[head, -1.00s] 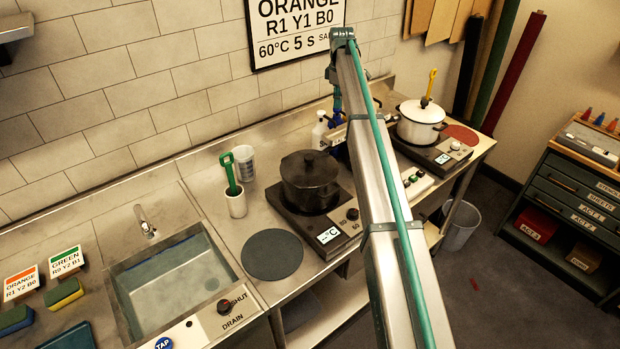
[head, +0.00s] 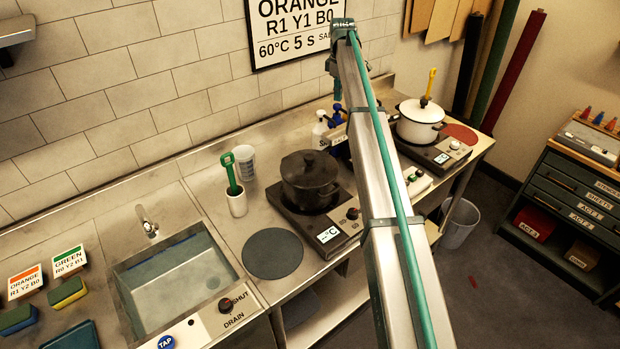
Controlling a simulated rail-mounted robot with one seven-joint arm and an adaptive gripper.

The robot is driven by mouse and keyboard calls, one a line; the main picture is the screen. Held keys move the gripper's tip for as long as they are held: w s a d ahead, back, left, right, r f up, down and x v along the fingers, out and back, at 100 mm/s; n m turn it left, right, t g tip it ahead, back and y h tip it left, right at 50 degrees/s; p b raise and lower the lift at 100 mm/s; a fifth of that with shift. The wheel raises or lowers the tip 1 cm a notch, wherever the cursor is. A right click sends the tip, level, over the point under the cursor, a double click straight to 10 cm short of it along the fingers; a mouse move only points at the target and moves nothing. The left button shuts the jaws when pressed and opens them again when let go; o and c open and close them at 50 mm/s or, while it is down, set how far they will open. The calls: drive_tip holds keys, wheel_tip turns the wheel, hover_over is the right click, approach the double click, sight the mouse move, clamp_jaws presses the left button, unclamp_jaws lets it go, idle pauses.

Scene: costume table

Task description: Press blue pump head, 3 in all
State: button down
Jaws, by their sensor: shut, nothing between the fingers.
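A blue pump head (head: 337,109) shows at the back of the counter, just left of my arm link. The bottle under it is mostly hidden. A white bottle (head: 320,131) with a pale top stands to its left. My gripper is hidden behind my own arm, which crosses the middle of the head view. I cannot tell whether it touches the pump head.
A black pot (head: 309,178) sits on the near hot plate, and a white pot (head: 420,124) on the far one. A green-handled tool stands in a white cup (head: 237,204). A sink (head: 180,270) and a dark round mat (head: 273,254) lie to the left.

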sight(337, 105)
drive_tip(key=shift+f, duration=0.2)
drive_tip(key=shift+f+b, duration=0.4)
drive_tip(key=shift+f, duration=1.15)
drive_tip(key=shift+r+p, duration=0.8)
drive_tip(key=shift+r, duration=1)
drive_tip(key=shift+r, duration=0.1)
wheel_tip(337, 105, up, 6)
drive_tip(key=shift+f+p, duration=0.1)
drive_tip(key=shift+p, duration=1.15)
